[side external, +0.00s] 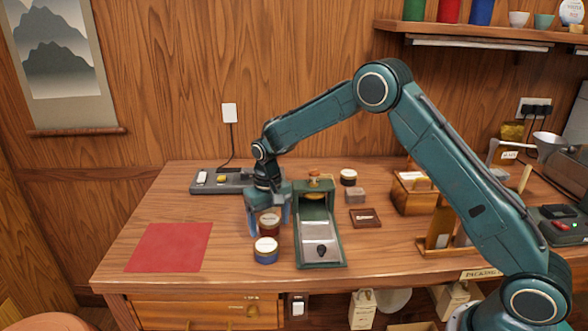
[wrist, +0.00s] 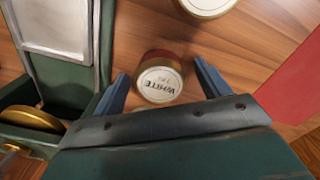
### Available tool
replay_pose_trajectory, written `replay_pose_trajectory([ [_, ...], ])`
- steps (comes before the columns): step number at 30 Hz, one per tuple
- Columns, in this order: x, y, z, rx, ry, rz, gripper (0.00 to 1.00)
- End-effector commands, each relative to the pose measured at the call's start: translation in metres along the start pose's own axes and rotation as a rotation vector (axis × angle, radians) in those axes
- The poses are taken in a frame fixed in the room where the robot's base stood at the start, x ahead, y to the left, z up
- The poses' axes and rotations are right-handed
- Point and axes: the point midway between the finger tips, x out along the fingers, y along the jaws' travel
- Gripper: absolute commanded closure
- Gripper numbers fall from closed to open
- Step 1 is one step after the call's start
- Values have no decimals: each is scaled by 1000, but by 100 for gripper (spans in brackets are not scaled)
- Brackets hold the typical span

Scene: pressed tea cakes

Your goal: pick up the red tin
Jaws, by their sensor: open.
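The red tin (side external: 270,229) stands on the wooden table, with a pale lid and a dark red side. In the wrist view the red tin (wrist: 160,82) shows its round lid with the word WHITE and a strip of red side. My gripper (side external: 269,217) is open above and around the tin, pointing down, with one blue finger on each side. In the wrist view my gripper (wrist: 161,70) has the tin between its fingers, with gaps visible on both sides. Whether the fingertips reach the tabletop is hard to tell.
A blue tin (side external: 266,251) stands just in front of the red one. The green press (side external: 325,264) stands close on the right. A red mat (side external: 170,247) lies flat on the left. A dark-sided tin (side external: 348,178) is behind the press. The table between mat and tins is clear.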

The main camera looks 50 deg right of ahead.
Motion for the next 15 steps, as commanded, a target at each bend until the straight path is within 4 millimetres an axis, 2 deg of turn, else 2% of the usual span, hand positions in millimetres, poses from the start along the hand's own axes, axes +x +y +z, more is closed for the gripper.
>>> replay_pose_trajectory([
  [5, 0, 0, 0, 0, 0, 0, 26],
  [12, 0, 0, 0, 0, 0, 0, 74],
  [15, 0, 0, 0, 0, 0, 0, 74],
])
